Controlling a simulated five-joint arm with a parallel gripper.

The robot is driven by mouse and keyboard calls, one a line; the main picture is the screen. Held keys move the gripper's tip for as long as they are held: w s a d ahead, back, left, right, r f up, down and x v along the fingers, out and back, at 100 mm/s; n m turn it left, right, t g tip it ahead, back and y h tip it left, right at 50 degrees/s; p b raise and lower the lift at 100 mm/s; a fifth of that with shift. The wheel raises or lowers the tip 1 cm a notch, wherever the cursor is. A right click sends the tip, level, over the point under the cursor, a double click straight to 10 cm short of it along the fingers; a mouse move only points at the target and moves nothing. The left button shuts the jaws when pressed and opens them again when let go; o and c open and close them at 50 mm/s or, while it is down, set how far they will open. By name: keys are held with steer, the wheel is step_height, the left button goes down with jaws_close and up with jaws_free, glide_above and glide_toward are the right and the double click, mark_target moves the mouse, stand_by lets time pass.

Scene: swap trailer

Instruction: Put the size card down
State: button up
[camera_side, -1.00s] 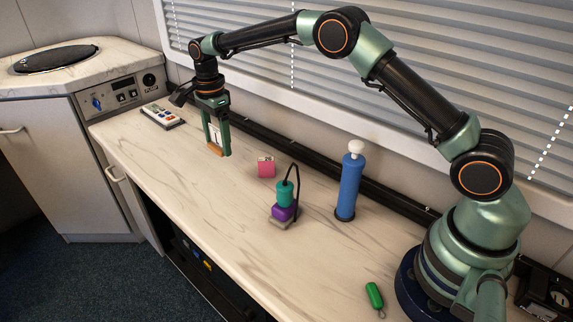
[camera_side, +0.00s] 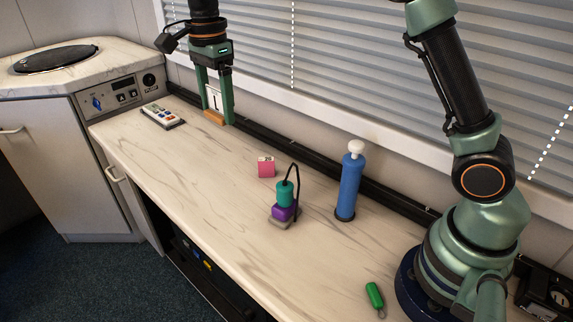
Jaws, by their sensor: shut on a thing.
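My gripper (camera_side: 215,108) is shut on a small white card (camera_side: 214,97) with a dark mark, set in an orange-brown base (camera_side: 214,117). I take this to be the size card. It is held upright between the green fingers, in front of the black rail at the back of the counter in the picture. It looks to be above the counter (camera_side: 205,205), but its exact height cannot be told.
A pink numbered block (camera_side: 266,168), a teal and purple stack (camera_side: 285,202) with a black loop, a blue pump (camera_side: 349,188) and a green item (camera_side: 374,296) stand or lie on the counter. A remote (camera_side: 162,116) lies at far left. The counter's left middle is clear.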

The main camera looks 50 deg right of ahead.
steer(key=s+a, duration=0.2)
steer(key=s, duration=0.9)
glide_above(309, 263)
step_height(309, 263, down, 4)
step_height(309, 263, down, 20)
steer(key=shift+r, duration=0.2)
steer(key=shift+f, duration=0.1)
steer(key=o, duration=1.2)
